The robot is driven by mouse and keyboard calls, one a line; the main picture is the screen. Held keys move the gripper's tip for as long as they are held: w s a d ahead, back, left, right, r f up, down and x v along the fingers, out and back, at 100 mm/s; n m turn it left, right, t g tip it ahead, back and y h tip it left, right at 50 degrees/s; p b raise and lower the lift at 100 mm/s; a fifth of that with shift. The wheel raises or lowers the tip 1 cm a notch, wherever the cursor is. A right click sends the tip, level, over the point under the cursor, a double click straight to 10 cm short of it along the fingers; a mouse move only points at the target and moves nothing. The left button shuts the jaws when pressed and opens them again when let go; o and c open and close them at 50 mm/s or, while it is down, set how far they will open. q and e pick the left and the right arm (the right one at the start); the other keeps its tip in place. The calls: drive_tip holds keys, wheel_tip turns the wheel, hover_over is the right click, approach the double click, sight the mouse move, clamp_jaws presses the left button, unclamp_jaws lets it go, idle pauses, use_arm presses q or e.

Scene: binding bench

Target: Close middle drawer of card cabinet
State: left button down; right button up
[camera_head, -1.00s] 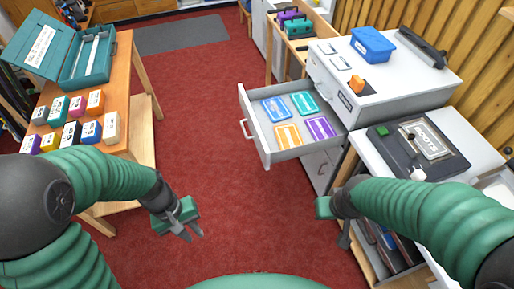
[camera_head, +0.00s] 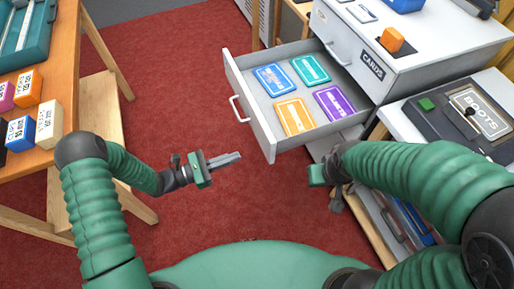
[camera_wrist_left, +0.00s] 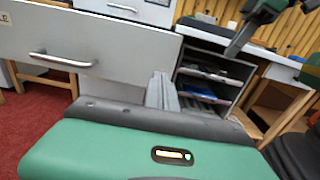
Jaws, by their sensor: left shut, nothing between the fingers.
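The grey card cabinet (camera_head: 398,50) stands at the upper right with a drawer pulled far out to the left. The drawer's pale front (camera_head: 258,120) has a bar handle (camera_head: 236,108); in the left wrist view the handle (camera_wrist_left: 62,60) sits at the left of a grey front. Blue, teal, orange and purple cards lie flat in the drawer. My left gripper (camera_head: 238,157) is shut and empty, just below and in front of the drawer front, apparently apart from it. My right gripper (camera_head: 332,198) is low by the bench; its fingers are unclear.
A wooden table (camera_head: 62,60) with small coloured boxes stands at the left. An orange block (camera_head: 391,40) sits on the cabinet. Red carpet (camera_head: 170,90) is clear between.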

sight(265, 146)
use_arm(q)
drive_tip(key=b+x, duration=0.1)
drive_tip(key=x, duration=0.6)
drive_tip(key=shift+w+d+f, duration=0.15)
drive_tip(key=shift+w+d, duration=0.05)
drive_tip(key=shift+d, duration=0.15)
drive_tip(key=shift+w+d, duration=0.15)
drive_tip(key=shift+d, duration=0.35)
drive_tip(key=shift+a, duration=0.1)
